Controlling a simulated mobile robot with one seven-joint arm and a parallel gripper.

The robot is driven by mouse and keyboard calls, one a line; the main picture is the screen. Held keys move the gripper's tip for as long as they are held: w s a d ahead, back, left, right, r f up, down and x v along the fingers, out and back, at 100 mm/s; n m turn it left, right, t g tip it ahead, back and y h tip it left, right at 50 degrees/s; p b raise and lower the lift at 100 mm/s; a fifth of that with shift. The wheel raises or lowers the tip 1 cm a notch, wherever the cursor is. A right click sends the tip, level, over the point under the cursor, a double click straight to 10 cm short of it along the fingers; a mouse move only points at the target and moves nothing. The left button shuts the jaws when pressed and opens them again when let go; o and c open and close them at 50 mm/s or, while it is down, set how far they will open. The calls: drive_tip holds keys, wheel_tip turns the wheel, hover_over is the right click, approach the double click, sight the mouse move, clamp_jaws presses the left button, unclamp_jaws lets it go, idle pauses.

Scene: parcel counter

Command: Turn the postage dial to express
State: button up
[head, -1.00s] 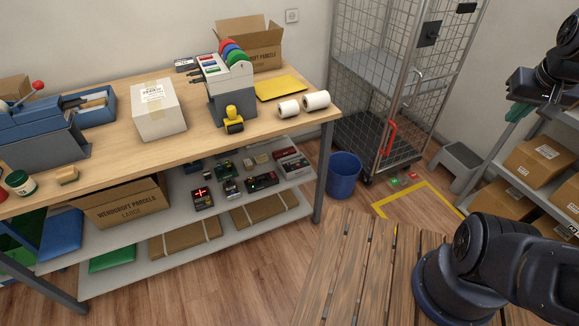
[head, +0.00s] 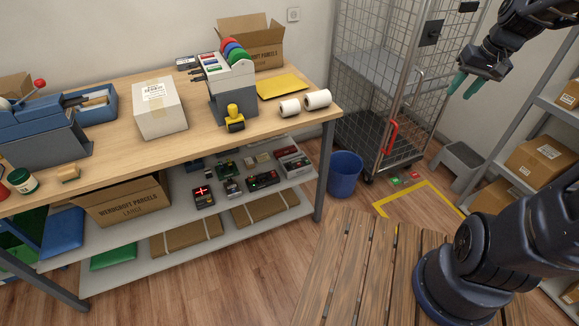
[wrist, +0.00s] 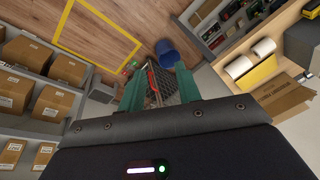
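I cannot make out a postage dial or an express mark in either view. A blue-grey machine with a red-knobbed lever (head: 42,135) stands at the left end of the workbench (head: 185,157), partly cut off by the picture edge. Small devices with lit red and green marks (head: 204,196) sit on the shelf under the bench; their details are too small to read. My gripper (head: 463,87) is in the air at the upper right, in front of the wire cage and far from the bench. Its green fingers are apart and empty, as the wrist view also shows (wrist: 160,88).
A white parcel (head: 159,110), a grey stand with coloured rolls (head: 233,95), a yellow-handled stamp (head: 235,119) and paper rolls (head: 317,99) crowd the bench. A blue bin (head: 344,175), a wire cage (head: 392,75) and a right-hand carton shelf (head: 528,125) surround open floor.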

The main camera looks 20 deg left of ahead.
sight(291, 166)
drive_tip(key=w+a+f+n+g+y, duration=0.1)
drive_tip(key=w+a+f+g+y, duration=0.15)
drive_tip(key=w+a+f, duration=0.65)
drive_tip(key=w+a+f+n+g+y, duration=0.1)
drive_tip(key=w+a+f+g+y, duration=0.15)
drive_tip(key=w+a+f, duration=0.75)
drive_tip(key=s+a+f+m+t+y, duration=0.15)
drive_tip(key=a+f+m+y, duration=0.4)
drive_tip(key=a+f, duration=0.9)
drive_tip(key=s+a+f+m+y, duration=0.2)
drive_tip(key=a+f+m+y, duration=0.4)
drive_tip(key=a+f, duration=0.85)
wheel_tip(291, 166, down, 19)
drive_tip(key=s+d+m+t+h, duration=0.15)
drive_tip(key=m+t+h, duration=0.25)
drive_tip(key=m+t, duration=1.05)
drive_tip(key=w+a+m+g, duration=0.1)
drive_tip(key=w+a, duration=0.1)
drive_tip(key=a, duration=0.1)
drive_tip(key=w+a+g, duration=0.1)
drive_tip(key=w+a, duration=0.1)
drive_tip(key=a, duration=0.1)
drive_tip(key=w+a+m, duration=0.1)
drive_tip(key=w+a, duration=0.1)
drive_tip(key=a, duration=0.1)
drive_tip(key=shift+r+m+g, duration=0.15)
drive_tip(key=shift+m+g, duration=0.15)
drive_tip(key=shift+g, duration=0.1)
